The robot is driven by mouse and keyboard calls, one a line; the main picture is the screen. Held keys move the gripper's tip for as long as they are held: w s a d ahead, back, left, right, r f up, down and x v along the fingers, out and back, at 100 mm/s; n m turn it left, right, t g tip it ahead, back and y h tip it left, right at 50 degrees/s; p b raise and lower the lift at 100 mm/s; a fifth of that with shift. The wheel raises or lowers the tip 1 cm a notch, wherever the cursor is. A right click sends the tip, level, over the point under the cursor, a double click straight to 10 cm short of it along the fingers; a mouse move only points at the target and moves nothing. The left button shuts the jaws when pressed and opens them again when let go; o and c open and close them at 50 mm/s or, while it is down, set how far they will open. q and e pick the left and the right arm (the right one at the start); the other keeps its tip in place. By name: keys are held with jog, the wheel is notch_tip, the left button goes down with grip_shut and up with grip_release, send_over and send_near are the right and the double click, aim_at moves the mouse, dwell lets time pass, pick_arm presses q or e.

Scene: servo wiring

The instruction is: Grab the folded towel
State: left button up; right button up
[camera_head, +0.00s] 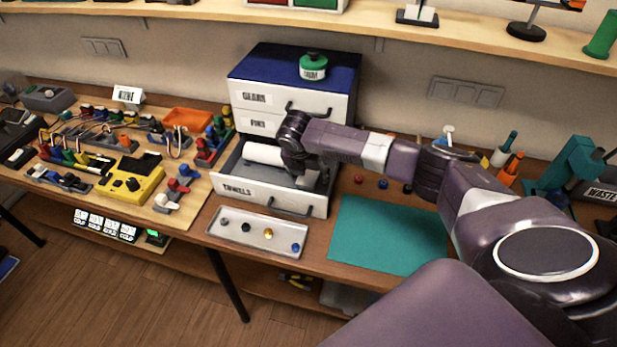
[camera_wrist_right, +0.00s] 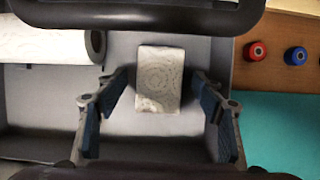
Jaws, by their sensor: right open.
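The folded towel (camera_wrist_right: 160,78) is a small pale rectangle with an embossed round pattern. It lies in the open drawer labelled TOWELS (camera_head: 237,190), right of a divider. In the wrist view my right gripper (camera_wrist_right: 160,92) is open, with one finger on each side of the towel and nothing held. I cannot tell how far above the towel the fingertips are. In the head view the right gripper (camera_head: 308,178) reaches down into the drawer's right part and mostly hides the towel. My left gripper is not in view.
A white paper roll (camera_head: 263,154) lies in the drawer's left compartment; it also shows in the wrist view (camera_wrist_right: 45,46). A tray (camera_head: 240,237) with small knobs stands before the drawer. A green mat (camera_head: 385,235) lies to the right. The drawer cabinet (camera_head: 290,70) rises behind.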

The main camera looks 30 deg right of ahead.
aim_at(308, 176)
jog(key=c, duration=0.8)
jog(key=shift+c, duration=1.2)
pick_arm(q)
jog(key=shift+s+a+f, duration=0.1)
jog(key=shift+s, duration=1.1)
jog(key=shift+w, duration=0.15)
pick_arm(e)
jog(key=shift+r, duration=0.15)
jog(key=shift+r, duration=0.6)
notch_tip(308, 176, up, 6)
jog(key=shift+w+f+b, duration=0.1)
jog(key=shift+f+b, duration=0.15)
jog(key=shift+b, duration=0.75)
pick_arm(q)
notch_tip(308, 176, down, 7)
jog(key=b, duration=0.4)
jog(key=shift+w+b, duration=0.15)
jog(key=shift+b, duration=0.25)
pick_arm(e)
jog(key=s+d, duration=1.1)
jog(key=s, duration=0.3)
jog(key=shift+d, duration=0.2)
